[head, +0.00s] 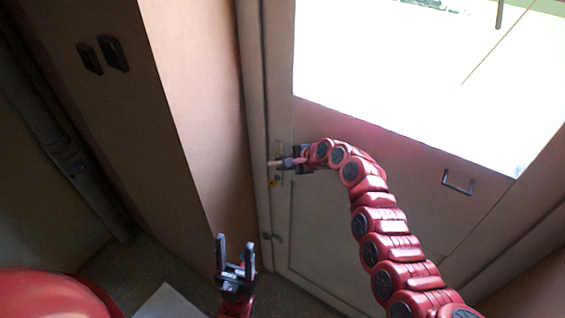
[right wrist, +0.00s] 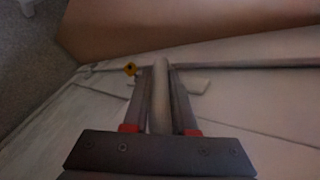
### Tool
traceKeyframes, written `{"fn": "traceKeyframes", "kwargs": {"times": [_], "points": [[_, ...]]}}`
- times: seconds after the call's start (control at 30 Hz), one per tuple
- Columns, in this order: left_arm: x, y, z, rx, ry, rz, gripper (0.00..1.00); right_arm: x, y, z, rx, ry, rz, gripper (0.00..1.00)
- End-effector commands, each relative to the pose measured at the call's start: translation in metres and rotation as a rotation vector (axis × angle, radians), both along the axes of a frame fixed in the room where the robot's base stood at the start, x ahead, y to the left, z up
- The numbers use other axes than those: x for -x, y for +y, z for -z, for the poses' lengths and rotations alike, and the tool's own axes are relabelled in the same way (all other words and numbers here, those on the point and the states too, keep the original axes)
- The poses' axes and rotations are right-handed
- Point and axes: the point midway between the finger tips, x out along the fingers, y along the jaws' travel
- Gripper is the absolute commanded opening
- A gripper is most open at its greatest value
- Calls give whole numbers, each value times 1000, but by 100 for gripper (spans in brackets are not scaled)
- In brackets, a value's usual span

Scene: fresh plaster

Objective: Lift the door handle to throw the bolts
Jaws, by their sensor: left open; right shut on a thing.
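The pale door (head: 330,235) with a large bright window fills the right half of the head view. Its pale lever handle (head: 273,163) is near the door's left edge, and its end pokes out past my right gripper (head: 290,162). In the right wrist view the handle (right wrist: 160,95) lies lengthwise between the two fingers of my right gripper (right wrist: 160,85), which is shut on it. The fingers hide part of the handle. My left gripper (head: 236,242) is open and empty, low in front of the door frame, apart from the door.
A tall brown cabinet (head: 165,130) with dark pulls stands left. A dark U-shaped pull (head: 457,183) is on the door's right side.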

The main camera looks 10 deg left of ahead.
Motion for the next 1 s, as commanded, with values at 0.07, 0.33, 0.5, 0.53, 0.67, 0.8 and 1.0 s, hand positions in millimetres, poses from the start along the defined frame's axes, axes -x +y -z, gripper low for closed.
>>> {"fn": "traceKeyframes", "kwargs": {"times": [0.07,0.33,0.5,0.53,0.67,0.8,1.0], "points": [[0,0,1,0,0,0,55,2,-3,7,10,11,-1,0],[0,0,1,0,0,0,55,1,-2,5,6,7,-1,55],[0,0,0,0,0,0,55,1,-1,3,4,4,-1,55],[0,0,0,0,0,0,55,1,-1,3,3,4,-1,55],[0,0,0,0,0,0,55,1,-1,2,3,3,0,55],[0,0,2,0,0,0,55,2,-2,-1,0,2,-3,55],[0,0,7,0,0,0,55,7,-16,-13,-1,-3,-1,55]]}}
